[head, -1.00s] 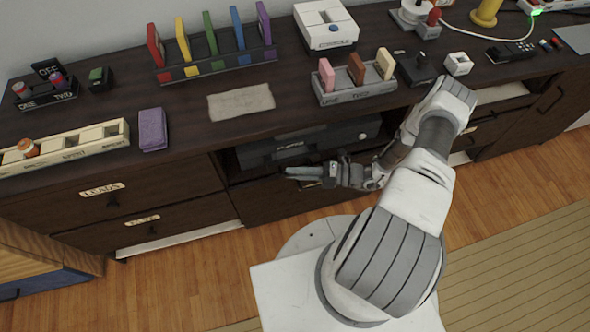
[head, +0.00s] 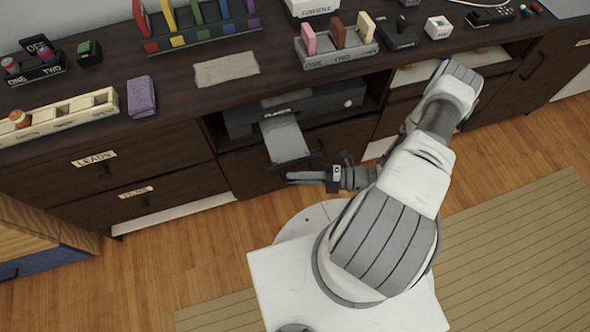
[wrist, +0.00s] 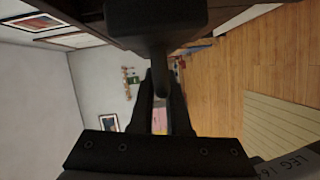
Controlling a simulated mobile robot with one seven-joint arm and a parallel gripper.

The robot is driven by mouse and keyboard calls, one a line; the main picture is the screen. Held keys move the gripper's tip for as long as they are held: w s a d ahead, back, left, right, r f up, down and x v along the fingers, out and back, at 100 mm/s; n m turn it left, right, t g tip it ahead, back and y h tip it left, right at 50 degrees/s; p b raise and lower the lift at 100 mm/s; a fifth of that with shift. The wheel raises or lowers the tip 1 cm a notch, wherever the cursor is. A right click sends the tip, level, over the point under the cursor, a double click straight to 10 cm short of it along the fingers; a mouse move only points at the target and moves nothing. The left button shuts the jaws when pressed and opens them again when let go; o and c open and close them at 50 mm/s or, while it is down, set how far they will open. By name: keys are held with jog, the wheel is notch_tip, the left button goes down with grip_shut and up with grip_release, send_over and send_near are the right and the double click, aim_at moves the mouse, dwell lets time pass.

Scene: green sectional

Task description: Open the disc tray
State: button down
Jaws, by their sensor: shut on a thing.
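The disc tray (head: 286,138) is a grey slab sticking out of the front of a dark player (head: 330,97) in the open shelf bay under the counter. My gripper (head: 300,175) is at the tray's dark front end, reaching in from the right. In the wrist view my gripper's two dark fingers (wrist: 160,85) are closed around a dark stem-like handle (wrist: 157,50) below a dark block. The exact contact is partly hidden by the fingers.
The dark counter (head: 190,105) above holds a cream tray (head: 62,112), a purple block (head: 141,96), a cloth (head: 226,68) and block racks. A drawer labelled LEADS (head: 94,159) is left of the bay. Wood floor (head: 185,265) in front is clear.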

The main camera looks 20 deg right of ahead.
jog(key=shift+s+d, duration=0.1)
jog(key=shift+s, duration=0.75)
jog(key=c, duration=0.9)
grip_release()
jog(key=v, duration=1.7)
jog(key=shift+s+d, duration=0.1)
jog(key=shift+d, duration=0.1)
